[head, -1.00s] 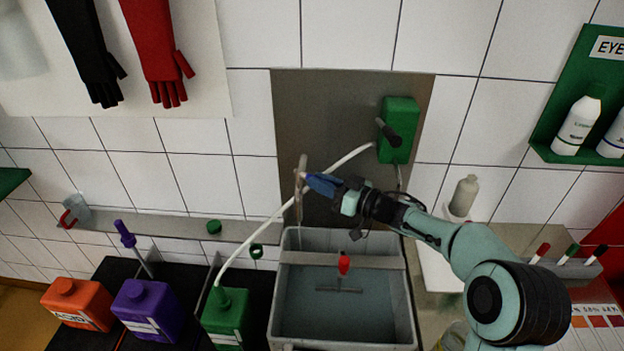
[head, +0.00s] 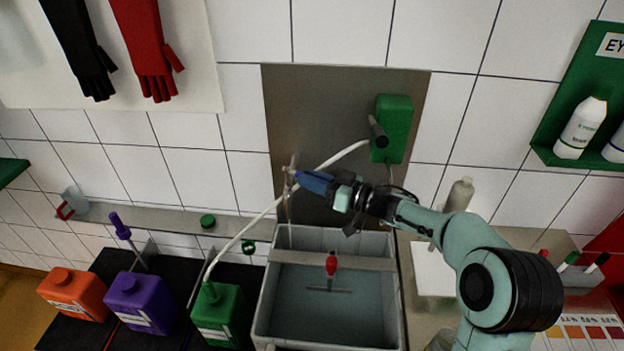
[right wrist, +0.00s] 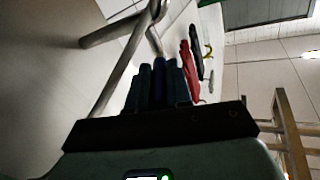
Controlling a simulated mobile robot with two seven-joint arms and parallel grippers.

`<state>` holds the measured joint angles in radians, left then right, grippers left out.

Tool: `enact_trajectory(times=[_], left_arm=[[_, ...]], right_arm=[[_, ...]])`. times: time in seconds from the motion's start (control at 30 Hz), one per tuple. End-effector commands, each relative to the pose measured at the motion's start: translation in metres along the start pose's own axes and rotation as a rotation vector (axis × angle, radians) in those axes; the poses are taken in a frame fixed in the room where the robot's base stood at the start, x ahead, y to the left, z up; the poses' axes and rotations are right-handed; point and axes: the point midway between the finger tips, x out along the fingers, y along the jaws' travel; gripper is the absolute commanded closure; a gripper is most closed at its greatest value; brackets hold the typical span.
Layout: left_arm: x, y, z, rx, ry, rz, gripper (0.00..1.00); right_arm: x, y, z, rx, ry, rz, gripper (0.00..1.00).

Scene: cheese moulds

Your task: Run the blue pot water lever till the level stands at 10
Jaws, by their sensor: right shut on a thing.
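The grey trough (head: 262,300) stands below the steel wall panel and holds bluish-grey water (head: 325,310). A slim metal tap (head: 289,205) rises at its back left. A blue lever (head: 312,181) sticks out to the right from the tap's top. My right gripper (head: 326,187) reaches in from the right and is shut on the blue lever. In the right wrist view, the dark finger pads close round it, with the metal pipe (right wrist: 118,85) just beyond. No level mark is readable, so I cannot tell the figure. My left gripper is not in view.
A red-knobbed stirrer (head: 331,265) stands in the trough. A white hose runs from the green wall box (head: 393,125) to the green canister (head: 220,318). Purple (head: 140,300) and orange (head: 75,293) canisters stand to its left. A grey bottle (head: 460,194) is behind my right arm.

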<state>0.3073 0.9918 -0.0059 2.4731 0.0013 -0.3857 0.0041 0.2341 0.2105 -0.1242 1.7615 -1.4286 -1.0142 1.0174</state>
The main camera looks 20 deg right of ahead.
Motion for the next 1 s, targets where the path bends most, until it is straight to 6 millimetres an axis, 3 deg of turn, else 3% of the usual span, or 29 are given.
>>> enact_trajectory(times=[0.13, 0.17, 0.2, 0.23, 0.63, 1.0], left_arm=[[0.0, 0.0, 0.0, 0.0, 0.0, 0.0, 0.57], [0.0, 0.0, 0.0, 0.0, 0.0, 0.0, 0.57], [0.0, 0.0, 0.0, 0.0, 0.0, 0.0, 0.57], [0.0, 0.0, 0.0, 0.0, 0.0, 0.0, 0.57], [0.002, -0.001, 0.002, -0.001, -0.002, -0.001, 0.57], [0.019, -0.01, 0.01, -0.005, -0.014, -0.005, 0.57]], right_arm=[[0.0, 0.0, -0.002, -0.001, 0.003, 0.001, 1.0], [0.0, 0.0, -0.002, -0.001, 0.003, 0.001, 0.71], [0.0, 0.0, -0.002, -0.001, 0.003, 0.001, 0.58], [0.0, 0.0, -0.002, -0.001, 0.003, 0.001, 0.56], [-0.009, 0.001, 0.0, -0.002, 0.0, 0.003, 0.56], [-0.087, 0.001, 0.001, -0.001, 0.001, 0.005, 0.56]])
